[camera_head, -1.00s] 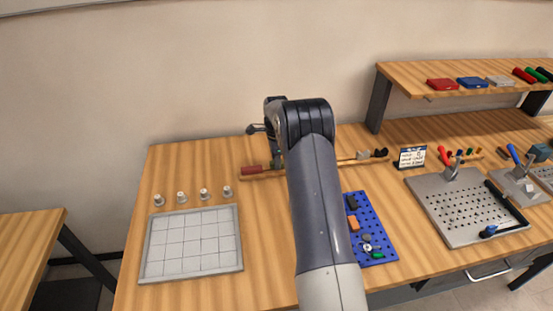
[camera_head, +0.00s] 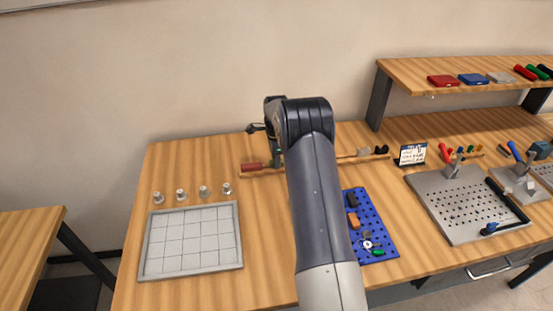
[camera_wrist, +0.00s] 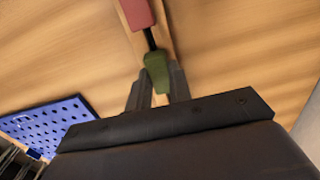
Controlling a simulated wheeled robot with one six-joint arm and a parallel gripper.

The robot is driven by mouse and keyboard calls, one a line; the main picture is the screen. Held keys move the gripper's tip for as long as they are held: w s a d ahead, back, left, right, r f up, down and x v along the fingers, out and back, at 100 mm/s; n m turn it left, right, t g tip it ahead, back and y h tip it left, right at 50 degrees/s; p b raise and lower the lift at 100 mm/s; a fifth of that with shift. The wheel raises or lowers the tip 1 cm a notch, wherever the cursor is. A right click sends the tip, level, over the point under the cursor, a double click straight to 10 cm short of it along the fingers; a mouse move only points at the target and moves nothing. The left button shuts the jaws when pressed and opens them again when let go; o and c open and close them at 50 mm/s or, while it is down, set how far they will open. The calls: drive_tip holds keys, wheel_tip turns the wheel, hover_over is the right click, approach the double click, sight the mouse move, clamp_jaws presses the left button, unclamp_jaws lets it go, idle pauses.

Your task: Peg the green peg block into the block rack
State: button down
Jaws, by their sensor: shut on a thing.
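The green peg block (camera_wrist: 157,72) is between the fingertips of my gripper (camera_wrist: 157,88) in the wrist view. My gripper is shut on it. The wooden block rack (camera_head: 322,162) lies along the back of the table in the head view, partly hidden by my arm. The green block is over or at the rack, close to a red block (camera_wrist: 136,12) near the rack's left end. A dark strip lies between the two blocks. I cannot tell whether the green block's peg is in the rack. In the head view, my gripper (camera_head: 277,160) is small and partly hidden.
A blue pegboard (camera_head: 377,222) with small parts lies right of my arm. A grey gridded tray (camera_head: 148,240) and several small pegs stand at left. A small sign (camera_head: 412,154) and a perforated metal plate (camera_head: 455,222) are at right. Bare table lies between tray and arm.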

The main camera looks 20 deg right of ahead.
drive_tip(key=shift+f, duration=0.1)
drive_tip(key=c, duration=1.2)
unclamp_jaws()
wheel_tip(320, 180, up, 11)
drive_tip(key=b, duration=0.1)
drive_tip(key=shift+b, duration=0.35)
drive_tip(key=shift+f, duration=0.2)
wheel_tip(320, 180, down, 11)
drive_tip(key=shift+r+p, duration=0.15)
drive_tip(key=shift+p, duration=0.75)
drive_tip(key=shift+r, duration=0.4)
